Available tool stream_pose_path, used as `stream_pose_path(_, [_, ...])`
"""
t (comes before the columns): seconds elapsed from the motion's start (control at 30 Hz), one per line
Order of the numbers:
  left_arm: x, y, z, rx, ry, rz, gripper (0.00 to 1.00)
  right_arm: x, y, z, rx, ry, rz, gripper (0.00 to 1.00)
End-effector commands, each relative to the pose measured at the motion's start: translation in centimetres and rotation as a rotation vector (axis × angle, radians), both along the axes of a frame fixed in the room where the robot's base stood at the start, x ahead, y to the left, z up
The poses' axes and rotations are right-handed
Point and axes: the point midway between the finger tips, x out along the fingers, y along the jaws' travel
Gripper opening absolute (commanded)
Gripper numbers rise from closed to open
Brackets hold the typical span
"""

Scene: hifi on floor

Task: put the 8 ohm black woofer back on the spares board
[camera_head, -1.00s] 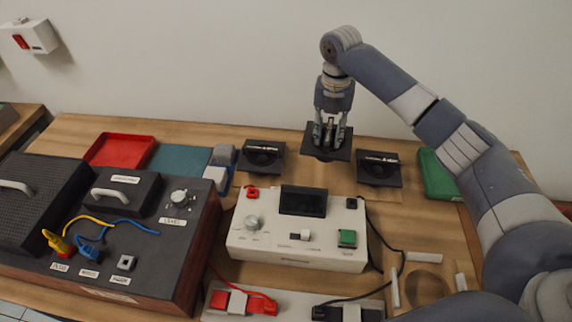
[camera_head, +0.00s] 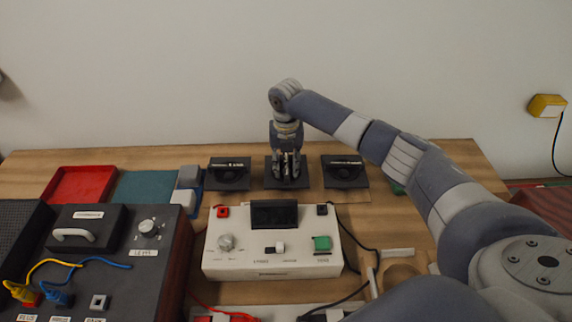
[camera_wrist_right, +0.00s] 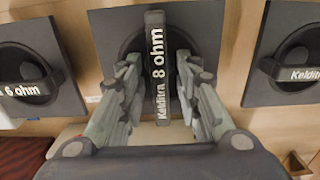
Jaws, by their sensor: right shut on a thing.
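The 8 ohm black woofer (camera_wrist_right: 97,22) is a square black plate with a round cone and a bar labelled "Kelditra 8 ohm". In the head view the woofer (camera_head: 270,181) sits between two similar woofers, at the spares board. My right gripper (camera_head: 287,176) is above it, pointing down and shut on its bar. The right gripper (camera_wrist_right: 158,100) straddles the bar in the wrist view. The spares board (camera_head: 315,196) is a light wooden strip, partly covered by the woofers. Whether the held woofer touches it is hard to tell. My left gripper is not in view.
A 6 ohm woofer (camera_wrist_right: 68,98) lies to the left in the wrist view and another woofer (camera_head: 345,181) to the right in the head view. A white tester (camera_head: 260,262) stands in front. A red tray (camera_head: 78,184) and teal mat (camera_head: 144,187) lie left.

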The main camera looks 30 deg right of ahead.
Motion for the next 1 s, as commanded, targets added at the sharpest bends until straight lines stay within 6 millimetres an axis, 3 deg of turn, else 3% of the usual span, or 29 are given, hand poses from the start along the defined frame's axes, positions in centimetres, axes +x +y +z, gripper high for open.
stream_pose_path(0.37, [0.0, 0.1, 0.0, 0.001, 0.000, 0.000, 0.46, 0.1, 0.1, -0.1, 0.002, -0.004, 0.001, 0.00])
stream_pose_path(0.4, [0.1, 0.1, 0.0, 0.001, -0.001, -0.001, 0.46, 0.0, 0.1, -0.3, 0.001, 0.000, 0.001, 0.38])
stream_pose_path(0.47, [0.1, 0.1, 0.0, 0.001, -0.001, -0.001, 0.46, 0.0, 0.1, -0.3, 0.001, 0.000, 0.001, 0.51])
stream_pose_path(0.83, [0.2, 0.2, 0.0, 0.003, -0.002, -0.001, 0.46, 0.0, 0.0, -0.1, 0.000, -0.001, 0.000, 0.51])
stream_pose_path(1.0, [0.2, 0.2, -0.2, 0.002, -0.003, 0.000, 0.46, 0.2, 0.1, 1.9, 0.003, -0.006, 0.000, 0.51])
